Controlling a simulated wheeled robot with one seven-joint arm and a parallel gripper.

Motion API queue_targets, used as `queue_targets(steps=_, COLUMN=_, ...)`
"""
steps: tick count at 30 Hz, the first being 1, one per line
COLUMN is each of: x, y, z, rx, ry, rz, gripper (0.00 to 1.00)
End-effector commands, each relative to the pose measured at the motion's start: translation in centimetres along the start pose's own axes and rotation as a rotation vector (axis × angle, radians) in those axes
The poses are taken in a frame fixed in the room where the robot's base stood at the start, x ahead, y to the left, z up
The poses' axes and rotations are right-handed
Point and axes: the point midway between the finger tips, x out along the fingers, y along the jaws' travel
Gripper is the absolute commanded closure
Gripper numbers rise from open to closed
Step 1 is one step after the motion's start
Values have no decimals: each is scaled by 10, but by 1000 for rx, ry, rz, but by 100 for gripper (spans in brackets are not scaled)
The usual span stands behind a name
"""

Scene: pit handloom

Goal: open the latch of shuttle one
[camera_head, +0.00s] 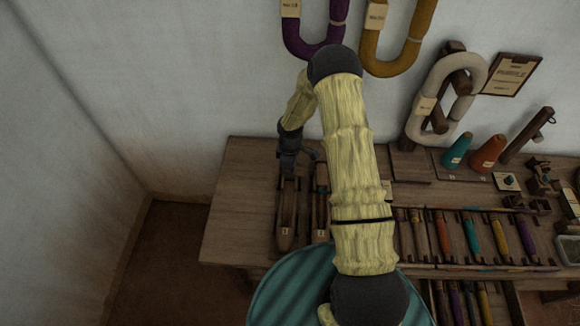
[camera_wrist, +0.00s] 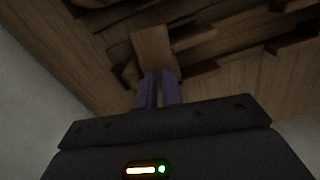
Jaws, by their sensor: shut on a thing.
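Two long dark wooden shuttles lie side by side on the wooden bench (camera_head: 235,205) in the head view. The left one, shuttle one (camera_head: 286,215), has a small pale label near its front end. The second shuttle (camera_head: 321,205) is partly hidden by my arm. My gripper (camera_head: 290,167) is over the far end of shuttle one, pointing down. In the wrist view, my gripper's purple fingers (camera_wrist: 160,88) are close together at the edge of a lighter wooden piece (camera_wrist: 152,45). They are shut on a small part there, seemingly the latch, which the fingers hide.
A rack of several coloured bobbins (camera_head: 472,235) lies to the right of my arm. Teal (camera_head: 457,150) and orange (camera_head: 489,153) cones stand behind it. Yarn hanks hang on the wall, including a purple one (camera_head: 316,48). The bench's left end is clear.

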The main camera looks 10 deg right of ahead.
Motion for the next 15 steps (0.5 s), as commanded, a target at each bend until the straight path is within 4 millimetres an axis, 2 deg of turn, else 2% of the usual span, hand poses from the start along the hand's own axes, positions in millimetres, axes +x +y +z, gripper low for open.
queue_targets(steps=6, x=0, y=0, z=0, rx=-115, ry=1, rz=0, gripper=100)
queue_targets(steps=15, x=0, y=0, z=0, rx=-168, ry=0, rz=0, gripper=100)
